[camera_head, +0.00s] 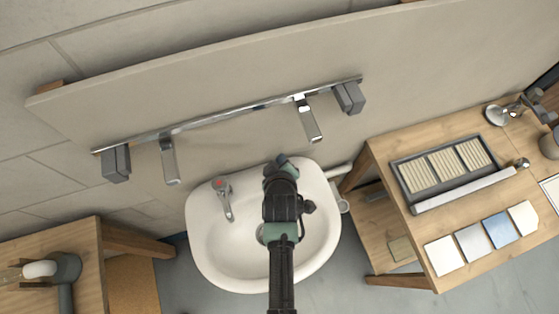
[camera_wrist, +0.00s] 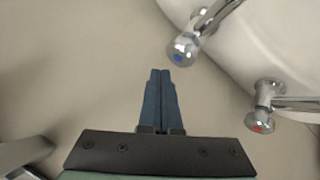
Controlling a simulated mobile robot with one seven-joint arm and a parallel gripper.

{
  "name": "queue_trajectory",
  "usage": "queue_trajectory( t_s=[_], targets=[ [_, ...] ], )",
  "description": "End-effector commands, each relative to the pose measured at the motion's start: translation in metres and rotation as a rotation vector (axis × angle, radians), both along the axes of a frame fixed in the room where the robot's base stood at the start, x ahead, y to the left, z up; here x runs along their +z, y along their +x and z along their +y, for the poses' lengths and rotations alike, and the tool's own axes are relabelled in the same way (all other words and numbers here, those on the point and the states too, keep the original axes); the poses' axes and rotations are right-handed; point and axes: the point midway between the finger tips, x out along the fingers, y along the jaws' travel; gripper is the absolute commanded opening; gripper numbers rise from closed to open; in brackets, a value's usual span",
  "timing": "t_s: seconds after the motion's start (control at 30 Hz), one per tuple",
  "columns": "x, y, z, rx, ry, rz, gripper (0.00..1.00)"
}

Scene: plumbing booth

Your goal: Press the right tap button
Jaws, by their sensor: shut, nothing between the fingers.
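The washbasin (camera_head: 205,235) hangs on the wall with two chrome taps. The left tap (camera_head: 222,195) has a red-marked button. The right tap, with a blue button (camera_wrist: 180,57), is hidden behind my arm in the head view. In the wrist view, the red-button tap (camera_wrist: 262,120) is lower right. My gripper (camera_head: 283,160) is over the back right of the basin; its dark blue fingers (camera_wrist: 160,72) are together and empty. In the wrist view, the fingertips appear just beside the blue button, to its lower left. I cannot tell whether they touch it.
A chrome bar (camera_head: 230,115) with grey end blocks and two hanging levers is on the wall panel above the basin. A wooden table (camera_head: 408,240) with a tile tray and samples stands on the right. Another wooden table (camera_head: 75,240) stands lower left.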

Motion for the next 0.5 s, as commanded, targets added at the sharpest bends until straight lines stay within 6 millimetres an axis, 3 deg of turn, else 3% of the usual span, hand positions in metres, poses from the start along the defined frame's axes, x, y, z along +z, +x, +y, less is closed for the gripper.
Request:
queue_trajectory(
  t_s=[0.03, 0.3, 0.5],
  targets=[
    [0.011, 0.0, 0.0, 0.0, 0.0, 0.0, 0.0],
    [0.038, 0.0, 0.0, 0.0, 0.0, 0.0, 0.0],
    [0.041, 0.0, 0.0, 0.0, 0.0, 0.0, 0.0]
  ],
)
